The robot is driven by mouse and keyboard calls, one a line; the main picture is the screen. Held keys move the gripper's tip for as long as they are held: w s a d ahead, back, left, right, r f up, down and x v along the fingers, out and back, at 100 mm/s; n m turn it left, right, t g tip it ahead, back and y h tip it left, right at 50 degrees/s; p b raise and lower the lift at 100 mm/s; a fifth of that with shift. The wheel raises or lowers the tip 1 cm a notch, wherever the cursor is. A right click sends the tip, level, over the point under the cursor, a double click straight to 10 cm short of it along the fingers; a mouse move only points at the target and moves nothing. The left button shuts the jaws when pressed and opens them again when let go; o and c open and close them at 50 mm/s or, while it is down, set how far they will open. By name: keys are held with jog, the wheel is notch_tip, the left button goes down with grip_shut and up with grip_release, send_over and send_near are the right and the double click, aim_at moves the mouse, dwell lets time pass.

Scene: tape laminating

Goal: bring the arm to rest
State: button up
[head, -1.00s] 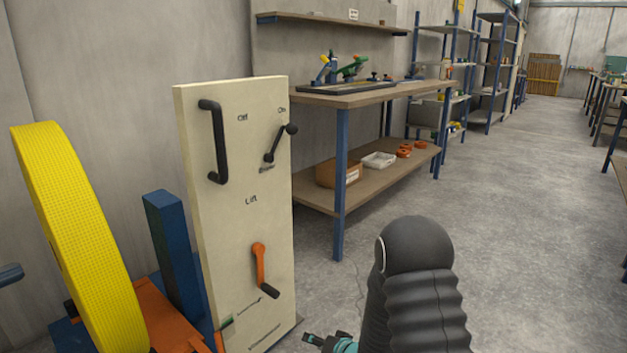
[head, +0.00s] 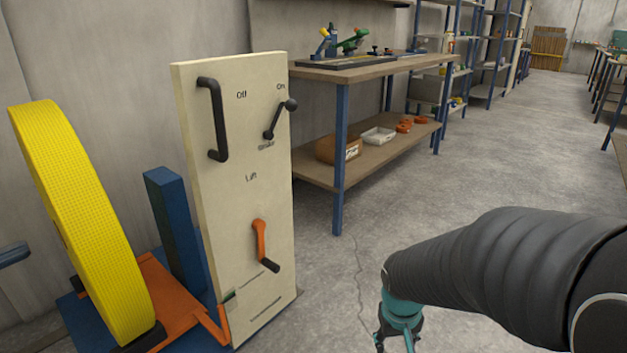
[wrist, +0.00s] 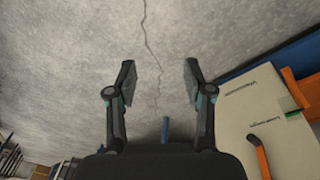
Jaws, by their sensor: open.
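My gripper (wrist: 158,82) is open and empty in the wrist view, its two fingers apart over bare grey floor with a crack in it. In the head view my gripper (head: 395,342) hangs low at the bottom edge, pointing down, with its fingertips partly cut off. My dark arm reaches in from the right edge. The cream panel (head: 235,190) stands left of my gripper, apart from it. It carries a black handle (head: 212,120), a black lever (head: 278,120) and an orange crank (head: 260,245).
A large yellow roll (head: 80,220) stands on an orange and blue base at the left. A workbench (head: 400,72) with tools on top and bins below stands behind the panel. Shelving stands farther back. The floor (head: 480,170) right of the bench is clear.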

jog(key=s+r+t+p, duration=0.1)
jog(key=s+r+t, duration=0.1)
jog(key=s+r, duration=0.3)
jog(key=s+r+t+y+p, duration=0.1)
jog(key=s+r, duration=0.5)
jog(key=r, duration=0.6)
jog(key=shift+s+a+r+m+t, duration=0.25)
jog(key=shift+a+r+m+t, duration=0.15)
jog(key=shift+t, duration=0.1)
jog(key=shift+c, duration=0.3)
